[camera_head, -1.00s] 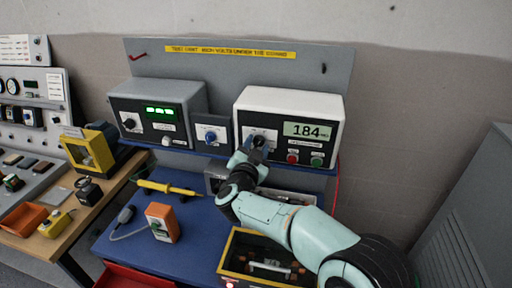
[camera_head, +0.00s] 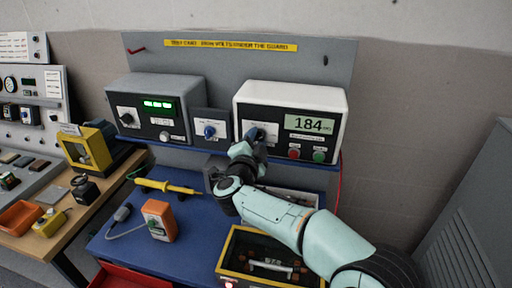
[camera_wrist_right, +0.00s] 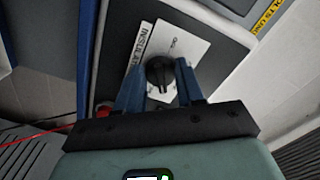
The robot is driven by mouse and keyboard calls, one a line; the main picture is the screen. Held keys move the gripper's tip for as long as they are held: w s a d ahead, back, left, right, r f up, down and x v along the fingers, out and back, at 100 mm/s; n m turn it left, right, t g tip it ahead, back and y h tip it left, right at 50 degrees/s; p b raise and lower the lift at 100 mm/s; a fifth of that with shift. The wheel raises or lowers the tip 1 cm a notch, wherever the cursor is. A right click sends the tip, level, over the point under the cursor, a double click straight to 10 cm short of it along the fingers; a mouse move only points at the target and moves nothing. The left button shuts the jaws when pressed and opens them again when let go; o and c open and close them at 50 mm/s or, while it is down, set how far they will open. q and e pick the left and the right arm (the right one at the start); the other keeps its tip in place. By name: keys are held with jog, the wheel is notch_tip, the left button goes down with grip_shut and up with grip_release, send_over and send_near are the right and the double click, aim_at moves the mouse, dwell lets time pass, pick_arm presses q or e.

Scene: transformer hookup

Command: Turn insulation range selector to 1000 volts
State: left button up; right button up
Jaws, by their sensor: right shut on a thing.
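The insulation tester (camera_head: 338,112) is a white-topped box with a black front on the blue bench's shelf. Its display reads 184, with a red and a green button below. My right gripper (camera_head: 255,138) reaches up to the front of the tester. In the right wrist view the two blue fingers (camera_wrist_right: 160,80) are shut on the knob's sides. In the head view the gripper partly covers the knob. My left gripper is not in view.
A grey meter (camera_head: 150,90) with a green display and a small blue-knob unit (camera_head: 211,128) stand left of the tester. A yellow probe (camera_head: 168,187), an orange device (camera_head: 158,220) and a yellow-rimmed case (camera_head: 232,245) lie on the bench. A red cable runs beside the tester.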

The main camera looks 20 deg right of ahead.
jog(key=m+b, duration=0.2)
jog(key=m, duration=0.2)
jog(key=shift+b, duration=0.35)
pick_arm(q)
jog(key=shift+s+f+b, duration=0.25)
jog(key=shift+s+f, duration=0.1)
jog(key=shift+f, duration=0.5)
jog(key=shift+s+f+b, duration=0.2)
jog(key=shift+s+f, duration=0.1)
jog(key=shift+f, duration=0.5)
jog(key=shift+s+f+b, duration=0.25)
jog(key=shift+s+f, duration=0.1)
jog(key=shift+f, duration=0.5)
pick_arm(e)
jog(key=shift+m, duration=1.3)
jog(key=shift+r, duration=0.1)
jog(key=o, duration=1)
pick_arm(q)
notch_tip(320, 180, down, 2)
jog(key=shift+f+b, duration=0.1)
jog(key=shift+b, duration=1.05)
pick_arm(e)
jog(key=v, duration=1.3)
jog(key=shift+s+a, duration=0.15)
